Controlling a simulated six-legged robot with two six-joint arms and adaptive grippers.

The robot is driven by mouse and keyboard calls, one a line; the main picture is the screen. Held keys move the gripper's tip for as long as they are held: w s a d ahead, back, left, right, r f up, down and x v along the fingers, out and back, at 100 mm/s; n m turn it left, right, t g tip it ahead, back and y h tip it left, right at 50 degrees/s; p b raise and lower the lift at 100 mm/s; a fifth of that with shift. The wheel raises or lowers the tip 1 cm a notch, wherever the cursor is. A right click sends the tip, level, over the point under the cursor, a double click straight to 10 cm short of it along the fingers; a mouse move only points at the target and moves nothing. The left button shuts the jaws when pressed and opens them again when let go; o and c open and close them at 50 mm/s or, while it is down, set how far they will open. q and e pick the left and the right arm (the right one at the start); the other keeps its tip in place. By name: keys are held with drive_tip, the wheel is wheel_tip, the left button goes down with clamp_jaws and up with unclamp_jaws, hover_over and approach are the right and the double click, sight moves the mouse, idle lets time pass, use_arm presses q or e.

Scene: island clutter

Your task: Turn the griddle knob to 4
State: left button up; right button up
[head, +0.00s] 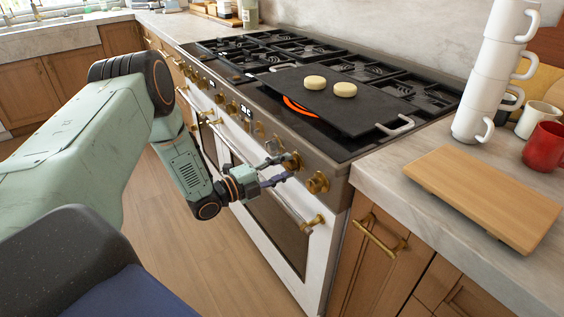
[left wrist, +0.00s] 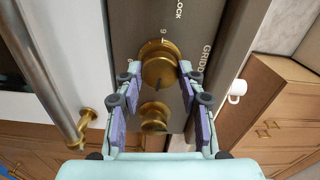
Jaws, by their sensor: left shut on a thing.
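My left gripper (head: 279,172) is at the front control panel of the range, shut on a brass knob (head: 293,160). In the left wrist view, the fingers of my left gripper (left wrist: 160,79) lie on both sides of this brass knob (left wrist: 158,66). Letters starting "GRIDD" show on the panel to the right of it. A dark mark shows on the knob's face; its setting cannot be read for sure. The black griddle plate (head: 345,103) lies on the cooktop, with two pale round cakes on it. My right gripper is not in view.
Another brass knob (head: 318,182) is close to the right of the held one. The oven door handle (head: 280,203) runs below. A wooden board (head: 485,194), a red mug (head: 544,147) and stacked white cups (head: 490,85) stand on the right counter.

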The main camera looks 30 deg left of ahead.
use_arm(q)
drive_tip(key=m+p, duration=0.2)
drive_tip(key=m, duration=0.3)
drive_tip(key=shift+p, duration=0.4)
drive_tip(key=shift+m, duration=0.3)
drive_tip(key=o, duration=1.2)
drive_tip(key=shift+s+a, duration=0.1)
drive_tip(key=v, duration=1.1)
drive_tip(key=shift+s, duration=0.45)
